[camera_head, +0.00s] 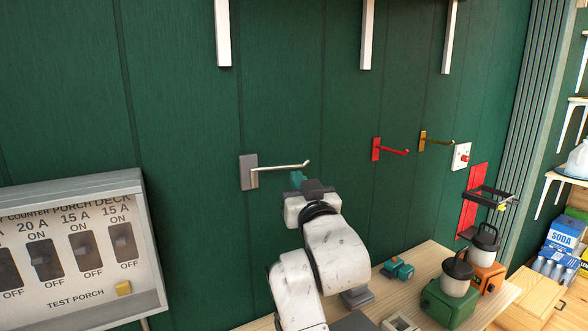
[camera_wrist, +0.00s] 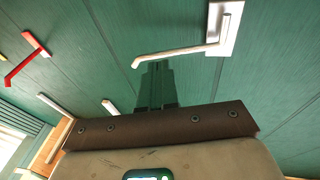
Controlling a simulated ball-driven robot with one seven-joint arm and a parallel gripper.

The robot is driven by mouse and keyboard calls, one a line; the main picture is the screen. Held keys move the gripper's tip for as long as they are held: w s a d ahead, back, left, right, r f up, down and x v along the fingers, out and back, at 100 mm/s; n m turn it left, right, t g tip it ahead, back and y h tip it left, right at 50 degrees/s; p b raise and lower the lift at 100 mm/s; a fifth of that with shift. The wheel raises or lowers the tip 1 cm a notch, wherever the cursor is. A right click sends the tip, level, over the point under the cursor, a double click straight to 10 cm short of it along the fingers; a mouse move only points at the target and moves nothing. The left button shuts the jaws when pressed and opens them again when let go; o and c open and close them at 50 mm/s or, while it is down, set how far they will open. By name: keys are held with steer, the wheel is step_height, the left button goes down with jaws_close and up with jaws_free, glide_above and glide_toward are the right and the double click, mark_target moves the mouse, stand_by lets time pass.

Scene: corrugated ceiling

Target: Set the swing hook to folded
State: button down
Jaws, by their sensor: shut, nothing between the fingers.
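The hook nearest my gripper is a pale metal one, with a grey wall plate (camera_head: 249,172) and a thin arm (camera_head: 283,168) that sticks out sideways to the right and ends in an upturned tip. In the wrist view its plate (camera_wrist: 226,30) is at the upper right and its arm (camera_wrist: 180,52) runs left. My gripper (camera_head: 297,178) is shut and empty, with teal fingertips close below the hook's outer end. In the wrist view the fingers (camera_wrist: 156,72) point up at the arm; I cannot tell whether they touch it.
A red hook (camera_head: 390,149) and a brass hook (camera_head: 436,141) are further right on the green wall. A breaker box (camera_head: 75,250) is at the left. A wooden bench with a green lantern (camera_head: 447,302) and an orange lantern (camera_head: 488,277) stands at lower right. White brackets (camera_head: 222,32) hang above.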

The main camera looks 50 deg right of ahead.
mark_target(291, 167)
steer(key=shift+p+x, duration=0.35)
steer(key=shift+x, duration=1.15)
steer(key=shift+w+d+r, duration=0.1)
steer(key=shift+w+d, duration=0.75)
